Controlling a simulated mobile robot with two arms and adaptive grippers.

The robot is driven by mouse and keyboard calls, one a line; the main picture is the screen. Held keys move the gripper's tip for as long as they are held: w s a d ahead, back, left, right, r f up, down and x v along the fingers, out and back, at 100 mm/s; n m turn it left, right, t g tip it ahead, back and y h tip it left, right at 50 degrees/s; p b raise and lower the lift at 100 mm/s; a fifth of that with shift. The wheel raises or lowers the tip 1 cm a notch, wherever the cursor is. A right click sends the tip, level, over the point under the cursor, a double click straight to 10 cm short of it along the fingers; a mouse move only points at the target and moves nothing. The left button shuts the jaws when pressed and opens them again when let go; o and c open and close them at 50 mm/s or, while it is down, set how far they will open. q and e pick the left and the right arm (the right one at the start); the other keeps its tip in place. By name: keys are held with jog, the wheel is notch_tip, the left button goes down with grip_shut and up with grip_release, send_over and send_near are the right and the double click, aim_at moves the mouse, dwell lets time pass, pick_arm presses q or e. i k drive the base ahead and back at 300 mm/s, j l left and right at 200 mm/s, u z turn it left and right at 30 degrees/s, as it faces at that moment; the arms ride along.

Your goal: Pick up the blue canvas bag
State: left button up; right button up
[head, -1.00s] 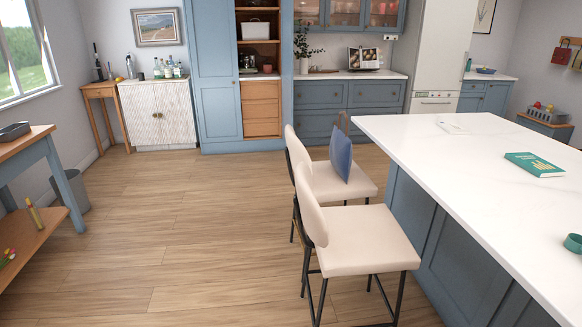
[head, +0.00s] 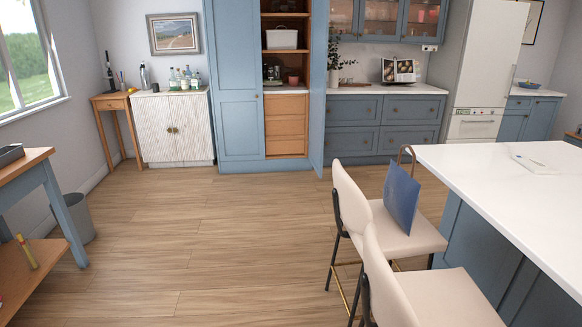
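The blue canvas bag (head: 402,196) stands on the seat of the farther cream bar chair (head: 410,236), tilted a little. A tan handle (head: 408,150) loops up from its top. Its lower left part is close to the chair's backrest. Neither of my grippers shows in the head view.
A nearer cream chair (head: 440,298) stands in front of the bag's chair. The white-topped island (head: 500,190) is close on the right. A wooden-topped blue table (head: 35,180) and a grey bin (head: 78,216) are at the left. The wooden floor (head: 200,240) between is clear.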

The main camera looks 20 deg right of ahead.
aim_at(401, 191)
jog(key=i, duration=2.65)
jog(key=i+z, duration=0.2)
jog(key=z, duration=0.25)
jog(key=i+j+z, duration=0.1)
jog(key=z, duration=0.35)
jog(key=i+j+z, duration=0.15)
jog(key=z, duration=0.3)
jog(key=i+j+z, duration=0.25)
jog(key=z, duration=0.2)
